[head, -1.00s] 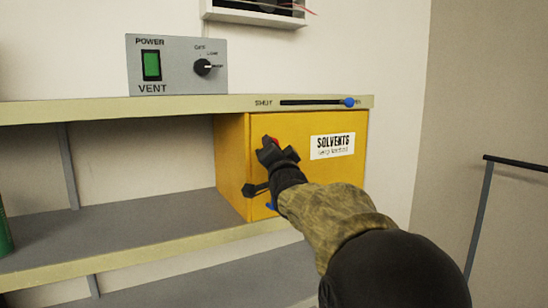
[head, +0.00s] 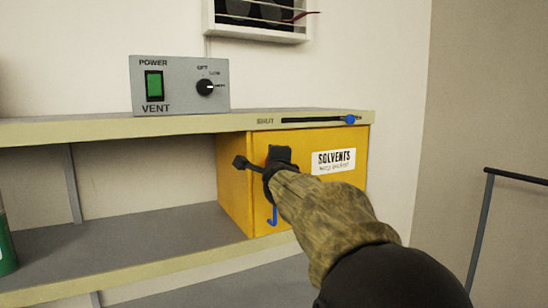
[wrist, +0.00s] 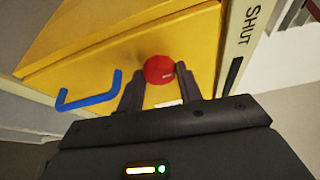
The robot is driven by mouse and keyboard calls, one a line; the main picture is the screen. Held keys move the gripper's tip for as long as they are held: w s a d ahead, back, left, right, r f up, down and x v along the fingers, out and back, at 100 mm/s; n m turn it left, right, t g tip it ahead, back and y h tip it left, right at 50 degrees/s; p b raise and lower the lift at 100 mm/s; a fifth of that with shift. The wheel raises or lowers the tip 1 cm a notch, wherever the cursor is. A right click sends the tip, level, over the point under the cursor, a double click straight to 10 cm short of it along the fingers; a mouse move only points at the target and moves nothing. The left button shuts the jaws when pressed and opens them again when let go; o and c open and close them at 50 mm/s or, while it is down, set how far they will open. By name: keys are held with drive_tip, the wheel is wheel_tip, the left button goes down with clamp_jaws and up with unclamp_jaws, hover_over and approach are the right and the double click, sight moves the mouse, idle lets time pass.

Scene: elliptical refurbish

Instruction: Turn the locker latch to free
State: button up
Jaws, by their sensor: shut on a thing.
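In the head view my gripper (head: 279,155) covers the knob, so the latch's setting cannot be read there. A blue handle (head: 273,215) is below my gripper; in the wrist view the handle (wrist: 90,92) is at the left.
A slider with a blue knob (head: 349,120) runs along the shelf's front edge (head: 160,125), marked SHUT at its left. A grey VENT box (head: 180,84) stands on top. A green container (head: 6,245) is at far left. A dark rail (head: 487,210) is at right.

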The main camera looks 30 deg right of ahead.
drive_tip(key=shift+m+p, duration=0.35)
drive_tip(key=shift+m, duration=0.15)
drive_tip(key=shift+g, duration=0.3)
drive_tip(key=o, duration=1)
drive_tip(key=shift+d, duration=0.1)
